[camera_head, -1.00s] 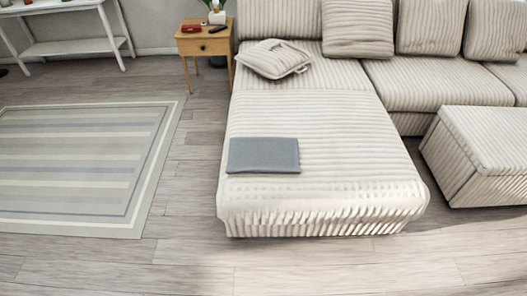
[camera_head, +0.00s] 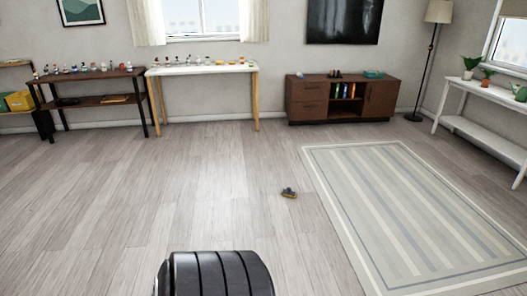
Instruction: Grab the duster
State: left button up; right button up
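No duster can be made out for certain in the head view. A small brown and dark object (camera_head: 289,193) lies on the wooden floor, left of the striped rug; it is too small to tell what it is. Neither of my grippers shows in the view.
A white table (camera_head: 202,69) and a dark shelf table (camera_head: 88,77) with several small items stand along the back wall. A brown cabinet (camera_head: 342,99) stands right of them. A striped rug (camera_head: 410,215) lies right. A white console (camera_head: 484,95) stands far right. The left floor is clear.

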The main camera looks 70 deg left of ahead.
aim_at(288, 193)
jog(key=u, duration=2.15)
jog(key=i+z, duration=0.4)
jog(key=i, duration=1.45)
jog(key=l, duration=0.1)
